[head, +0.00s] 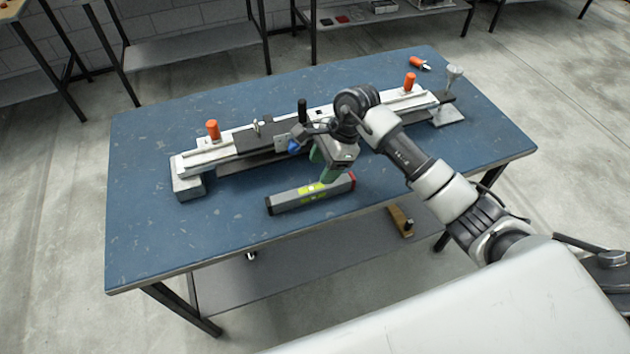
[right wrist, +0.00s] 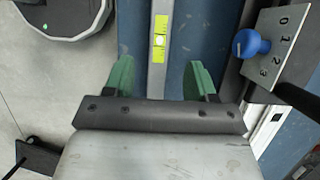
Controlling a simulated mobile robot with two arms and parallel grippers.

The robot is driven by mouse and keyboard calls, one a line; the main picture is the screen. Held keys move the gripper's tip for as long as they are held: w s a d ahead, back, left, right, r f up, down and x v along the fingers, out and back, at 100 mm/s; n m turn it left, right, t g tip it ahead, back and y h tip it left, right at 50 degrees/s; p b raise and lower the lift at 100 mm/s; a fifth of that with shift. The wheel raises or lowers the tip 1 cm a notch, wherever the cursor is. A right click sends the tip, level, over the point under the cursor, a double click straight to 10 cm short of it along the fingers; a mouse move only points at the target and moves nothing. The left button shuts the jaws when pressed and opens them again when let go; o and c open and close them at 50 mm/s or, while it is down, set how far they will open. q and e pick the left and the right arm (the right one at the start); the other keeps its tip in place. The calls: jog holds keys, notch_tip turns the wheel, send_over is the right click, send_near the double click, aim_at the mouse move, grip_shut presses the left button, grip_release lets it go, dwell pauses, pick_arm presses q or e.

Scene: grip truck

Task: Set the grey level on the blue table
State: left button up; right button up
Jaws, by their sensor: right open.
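The grey level (head: 288,200), a slim bar with yellow-green vials and a red end, appears to lie on the blue table (head: 150,240) near its front edge. My right gripper (head: 325,168) is over the level, its green fingers pointing down and apart. In the right wrist view the level (right wrist: 160,22) runs lengthwise between the open fingers (right wrist: 161,72), with blue table surface on both sides. I cannot tell whether a finger touches it. My left gripper is not in view.
A long rail fixture (head: 225,148) with orange knobs lies behind the level. A plate with a blue knob (right wrist: 250,43) is close to the gripper's right in the wrist view. An orange-handled tool (head: 419,63) lies at the back. The table's left part is clear.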

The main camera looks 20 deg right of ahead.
jog(key=shift+v, duration=2.1)
